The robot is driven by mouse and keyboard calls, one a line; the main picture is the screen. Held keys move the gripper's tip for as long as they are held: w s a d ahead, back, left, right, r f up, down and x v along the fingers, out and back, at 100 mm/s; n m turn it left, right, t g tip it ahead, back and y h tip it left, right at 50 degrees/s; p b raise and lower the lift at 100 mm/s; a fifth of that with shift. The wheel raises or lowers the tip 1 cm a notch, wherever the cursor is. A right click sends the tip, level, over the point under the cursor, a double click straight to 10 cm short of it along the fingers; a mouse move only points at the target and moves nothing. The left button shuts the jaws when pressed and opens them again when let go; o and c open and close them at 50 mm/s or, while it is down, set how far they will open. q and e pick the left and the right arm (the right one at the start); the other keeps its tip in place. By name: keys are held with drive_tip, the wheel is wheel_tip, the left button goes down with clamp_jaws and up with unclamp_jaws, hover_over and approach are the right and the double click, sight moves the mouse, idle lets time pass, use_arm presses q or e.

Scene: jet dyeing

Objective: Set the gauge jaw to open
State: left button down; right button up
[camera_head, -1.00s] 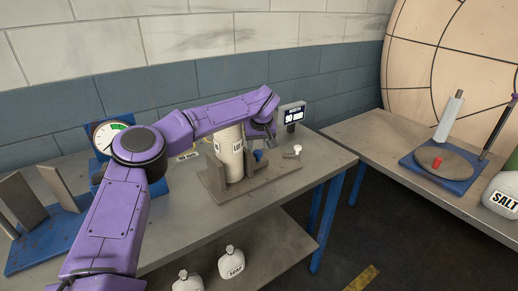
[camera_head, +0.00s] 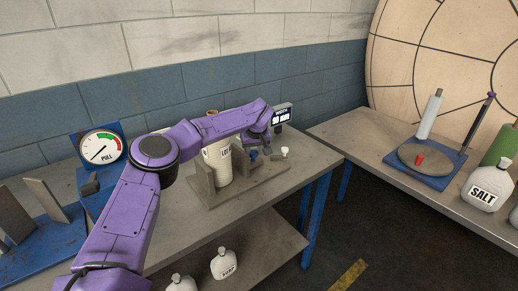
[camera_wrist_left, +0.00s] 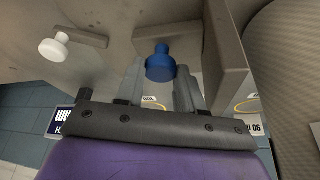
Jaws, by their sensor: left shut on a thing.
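The gauge is a brown fixture on the bench, with a base plate (camera_head: 215,198) and upright jaw plates (camera_head: 203,178) around a pale roll with a label (camera_head: 218,160). A blue knob (camera_head: 253,155) is at its right side. My left gripper (camera_head: 256,147) reaches down over this knob. In the left wrist view, the blue knob (camera_wrist_left: 160,66) sits between the two fingers of my left gripper (camera_wrist_left: 160,85), which are shut on it. A white knob (camera_head: 284,152) stands to the right, apart from the gripper; the wrist view also shows it (camera_wrist_left: 54,47). The arm hides part of the roll.
A small width display (camera_head: 282,114) stands behind the gauge; its reading is too small to tell.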

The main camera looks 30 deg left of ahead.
use_arm(q)
drive_tip(key=shift+w+d+r, duration=0.1)
drive_tip(key=shift+w+r, duration=0.05)
drive_tip(key=shift+w, duration=0.05)
use_arm(e)
drive_tip(key=shift+s+d+r, duration=0.15)
drive_tip(key=shift+s+r, duration=0.1)
use_arm(q)
drive_tip(key=c, duration=1)
unclamp_jaws()
drive_tip(key=shift+w, duration=0.2)
use_arm(e)
drive_tip(key=shift+w, duration=0.1)
use_arm(q)
drive_tip(key=b+v, duration=0.2)
drive_tip(key=v, duration=0.8)
drive_tip(key=shift+s, duration=0.2)
use_arm(e)
drive_tip(key=shift+f, duration=0.85)
use_arm(q)
drive_tip(key=shift+r, duration=0.2)
